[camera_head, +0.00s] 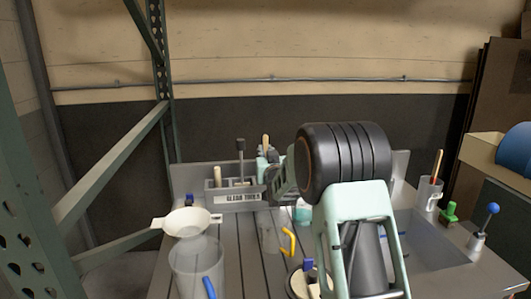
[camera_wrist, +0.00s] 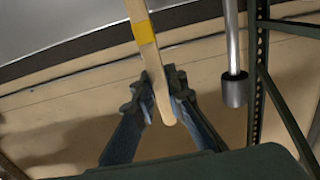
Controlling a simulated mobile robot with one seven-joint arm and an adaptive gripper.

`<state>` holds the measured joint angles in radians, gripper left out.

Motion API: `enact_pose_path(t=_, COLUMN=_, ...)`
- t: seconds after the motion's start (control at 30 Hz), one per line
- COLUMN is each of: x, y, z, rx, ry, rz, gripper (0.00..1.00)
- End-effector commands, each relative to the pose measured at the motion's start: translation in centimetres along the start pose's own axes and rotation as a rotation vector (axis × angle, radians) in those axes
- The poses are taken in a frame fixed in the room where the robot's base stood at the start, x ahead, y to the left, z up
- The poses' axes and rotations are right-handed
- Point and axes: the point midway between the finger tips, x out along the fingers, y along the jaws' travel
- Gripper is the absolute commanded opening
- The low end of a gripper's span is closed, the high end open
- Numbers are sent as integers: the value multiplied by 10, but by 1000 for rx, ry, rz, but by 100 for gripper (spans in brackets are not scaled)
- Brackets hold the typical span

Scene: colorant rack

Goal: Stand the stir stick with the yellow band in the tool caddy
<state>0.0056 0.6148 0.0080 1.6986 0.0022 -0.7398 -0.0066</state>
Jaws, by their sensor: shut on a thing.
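The stir stick with the yellow band (camera_wrist: 144,32) is a flat pale wooden stick held in my gripper (camera_wrist: 158,92). In the wrist view the fingers are shut around it near its rounded end, and the band lies beyond the fingertips. In the head view a wooden end of the stick (camera_head: 265,141) shows above my gripper (camera_head: 267,163), at the caddy's right part. The grey tool caddy (camera_head: 222,207), labelled "CLEAN TOOLS", stands at the back of the bench. My arm hides its right side, and I cannot tell whether the stick's lower end is inside.
A dark-topped tool (camera_head: 240,146) stands upright in the caddy, left of my gripper. A white funnel (camera_head: 188,222) and a clear container (camera_head: 196,262) are at front left. A mug (camera_head: 429,193) with a stick and a blue-knobbed tool (camera_head: 492,209) stand right.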

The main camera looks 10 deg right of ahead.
Motion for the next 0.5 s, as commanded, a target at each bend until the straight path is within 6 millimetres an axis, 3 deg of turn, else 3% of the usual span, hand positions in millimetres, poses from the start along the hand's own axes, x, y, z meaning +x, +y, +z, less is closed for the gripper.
enact_pose_path(t=0.1, x=0, y=0, z=8, rx=0, ry=1, rz=0, gripper=0)
enact_pose_path(t=0.43, x=0, y=0, z=8, rx=0, ry=1, rz=0, gripper=0)
enact_pose_path(t=0.47, x=0, y=0, z=8, rx=0, ry=1, rz=0, gripper=15)
enact_pose_path(t=0.5, x=0, y=0, z=8, rx=0, ry=1, rz=0, gripper=19)
